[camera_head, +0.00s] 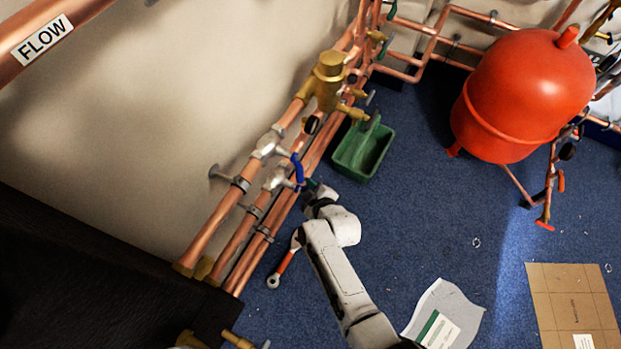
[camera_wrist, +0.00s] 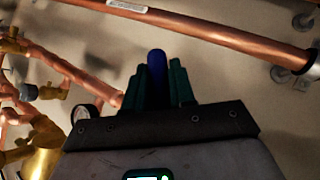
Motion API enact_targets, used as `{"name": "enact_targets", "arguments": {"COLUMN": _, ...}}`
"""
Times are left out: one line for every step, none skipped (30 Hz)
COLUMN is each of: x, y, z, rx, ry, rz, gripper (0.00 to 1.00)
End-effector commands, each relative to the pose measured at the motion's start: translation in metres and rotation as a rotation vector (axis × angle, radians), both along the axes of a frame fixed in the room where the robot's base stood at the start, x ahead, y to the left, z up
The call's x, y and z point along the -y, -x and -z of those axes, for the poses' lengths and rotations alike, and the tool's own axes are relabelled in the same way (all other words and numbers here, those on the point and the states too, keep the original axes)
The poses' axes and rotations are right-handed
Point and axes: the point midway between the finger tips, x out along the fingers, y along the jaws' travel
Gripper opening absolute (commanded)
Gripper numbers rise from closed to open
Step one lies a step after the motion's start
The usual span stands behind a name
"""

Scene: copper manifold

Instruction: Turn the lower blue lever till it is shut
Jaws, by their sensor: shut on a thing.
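Two silvery valves sit on the copper pipes along the wall in the head view, the upper valve (camera_head: 268,143) and the lower valve (camera_head: 278,178). A blue lever (camera_head: 298,168) shows beside them, close to my gripper (camera_head: 309,184). In the wrist view, a blue lever (camera_wrist: 156,62) stands between the two dark teal fingers of my gripper (camera_wrist: 160,78), and they are shut on it. My gripper hides part of the levers, so the head view does not clearly show which valve the gripped lever belongs to or its exact angle.
Copper pipes (camera_head: 222,216) run along the wall left of my arm. A green tray (camera_head: 348,150) stands on the blue floor beyond my gripper. A red-handled wrench (camera_head: 285,262) lies near the pipes. A red tank (camera_head: 525,95) stands at the upper right.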

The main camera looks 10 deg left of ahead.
Motion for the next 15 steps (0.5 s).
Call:
{"name": "enact_targets", "arguments": {"x": 0.001, "y": 0.001, "z": 0.002, "rx": -0.040, "ry": -0.016, "rz": 0.003, "gripper": 0.00}}
{"name": "enact_targets", "arguments": {"x": 0.001, "y": 0.003, "z": 0.003, "rx": -0.066, "ry": -0.025, "rz": 0.003, "gripper": 0.00}}
{"name": "enact_targets", "arguments": {"x": -0.001, "y": 0.006, "z": 0.005, "rx": -0.102, "ry": -0.038, "rz": 0.002, "gripper": 0.00}}
{"name": "enact_targets", "arguments": {"x": -0.001, "y": 0.007, "z": 0.006, "rx": -0.129, "ry": -0.050, "rz": 0.004, "gripper": 0.00}}
{"name": "enact_targets", "arguments": {"x": -0.002, "y": 0.009, "z": 0.007, "rx": -0.155, "ry": -0.058, "rz": 0.003, "gripper": 0.00}}
{"name": "enact_targets", "arguments": {"x": -0.003, "y": 0.011, "z": 0.008, "rx": -0.189, "ry": -0.071, "rz": 0.003, "gripper": 0.00}}
{"name": "enact_targets", "arguments": {"x": -0.004, "y": 0.013, "z": 0.009, "rx": -0.215, "ry": -0.081, "rz": 0.003, "gripper": 0.00}}
{"name": "enact_targets", "arguments": {"x": -0.004, "y": 0.015, "z": 0.009, "rx": -0.239, "ry": -0.090, "rz": 0.003, "gripper": 0.00}}
{"name": "enact_targets", "arguments": {"x": -0.005, "y": 0.017, "z": 0.010, "rx": -0.272, "ry": -0.102, "rz": 0.003, "gripper": 0.00}}
{"name": "enact_targets", "arguments": {"x": -0.006, "y": 0.019, "z": 0.010, "rx": -0.296, "ry": -0.111, "rz": 0.003, "gripper": 0.00}}
{"name": "enact_targets", "arguments": {"x": -0.006, "y": 0.020, "z": 0.011, "rx": -0.320, "ry": -0.119, "rz": 0.004, "gripper": 0.00}}
{"name": "enact_targets", "arguments": {"x": -0.008, "y": 0.022, "z": 0.011, "rx": -0.348, "ry": -0.129, "rz": 0.002, "gripper": 0.00}}
{"name": "enact_targets", "arguments": {"x": -0.008, "y": 0.024, "z": 0.011, "rx": -0.369, "ry": -0.137, "rz": 0.002, "gripper": 0.00}}
{"name": "enact_targets", "arguments": {"x": -0.009, "y": 0.026, "z": 0.012, "rx": -0.389, "ry": -0.144, "rz": 0.003, "gripper": 0.00}}
{"name": "enact_targets", "arguments": {"x": -0.009, "y": 0.027, "z": 0.012, "rx": -0.414, "ry": -0.153, "rz": 0.002, "gripper": 0.00}}
